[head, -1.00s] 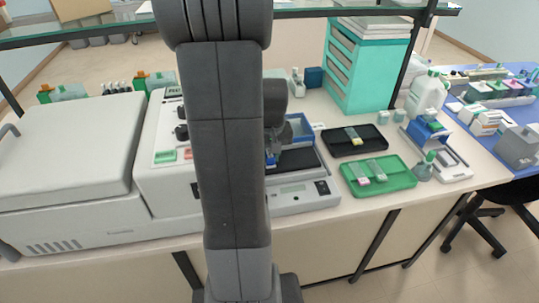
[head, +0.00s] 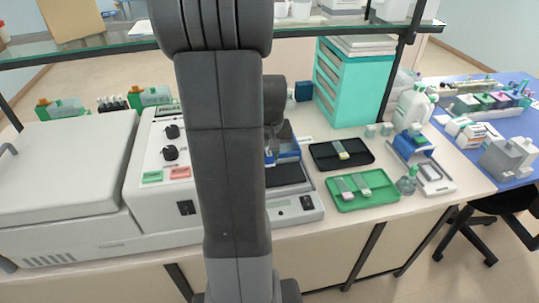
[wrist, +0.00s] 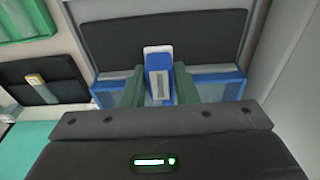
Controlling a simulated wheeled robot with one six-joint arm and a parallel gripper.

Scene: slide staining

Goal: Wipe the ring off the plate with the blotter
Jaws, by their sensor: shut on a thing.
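The blotter (wrist: 158,63), a blue block with a pale face, stands between the green fingertips of my gripper (wrist: 158,88) in the wrist view. My gripper is shut on it. The blotter's far end overlaps the near part of the dark plate (wrist: 215,35). I cannot tell whether it touches the plate. No ring can be made out on the plate. In the head view the plate (head: 287,175) shows on a grey device right of my arm, which hides my gripper and the blotter.
A blue tray (wrist: 225,84) lies under my fingers. A black tray (head: 322,160) with a slide and a green tray (head: 380,198) with slides lie to the right. A large grey machine (head: 60,180) stands left. A glass shelf (head: 330,29) crosses above the bench.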

